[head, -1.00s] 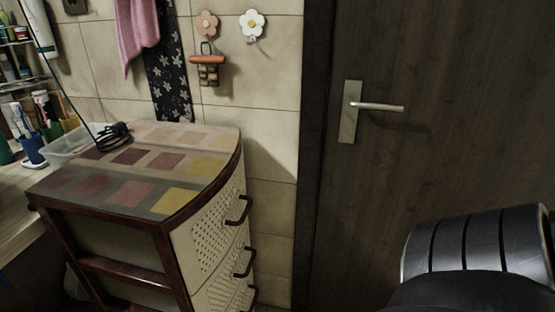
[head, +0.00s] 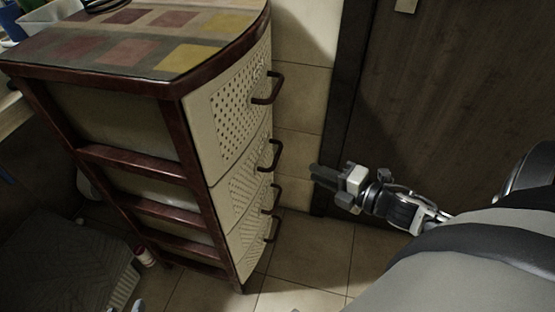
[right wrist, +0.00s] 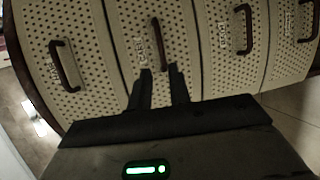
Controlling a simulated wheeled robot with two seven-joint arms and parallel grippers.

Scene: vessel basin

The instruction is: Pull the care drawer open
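The cream drawer unit (head: 225,125) has a dark red frame and several stacked perforated drawers, each with a dark bow handle; all look closed. In the right wrist view the drawers appear side by side. The second from the left has a small blurred label (right wrist: 143,48) that seems to read CARE, and a dark handle (right wrist: 157,42). My right gripper (head: 314,178) is open and empty, to the right of the drawer fronts with a gap. In the right wrist view its fingers (right wrist: 160,72) point at that handle, lined up on either side of its near end.
A dark door (head: 450,100) stands behind my right arm. Tiled floor (head: 310,250) is clear in front of the drawers.

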